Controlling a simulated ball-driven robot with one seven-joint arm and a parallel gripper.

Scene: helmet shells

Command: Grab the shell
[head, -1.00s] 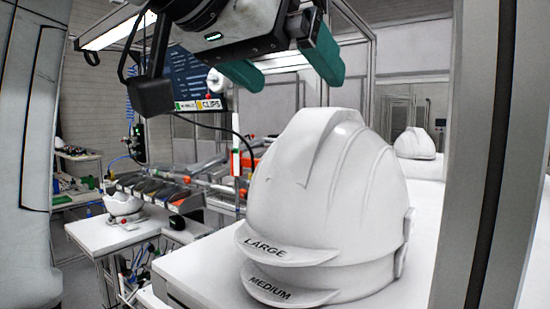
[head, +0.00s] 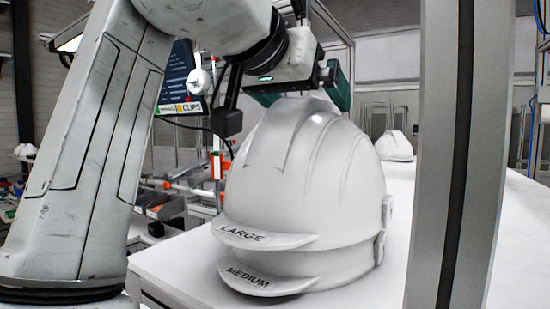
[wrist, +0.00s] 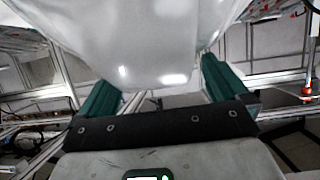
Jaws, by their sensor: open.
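Two white helmet shells are stacked on a white table. The upper shell, marked LARGE (head: 310,165), sits over the lower one, marked MEDIUM (head: 265,280), whose brim shows below it. My gripper (head: 300,98) is at the top of the stack, with its green fingers apart and partly hidden behind the crown. In the wrist view a shell (wrist: 150,45) fills the upper middle. The green fingers (wrist: 160,92) stand open on either side of its lower edge. I cannot tell whether they touch it.
A metal post (head: 460,150) stands close on the right. Another white shell (head: 394,146) lies farther back on the white table (head: 180,265). A sign reading CLIPS (head: 190,108) and a screen are behind my arm.

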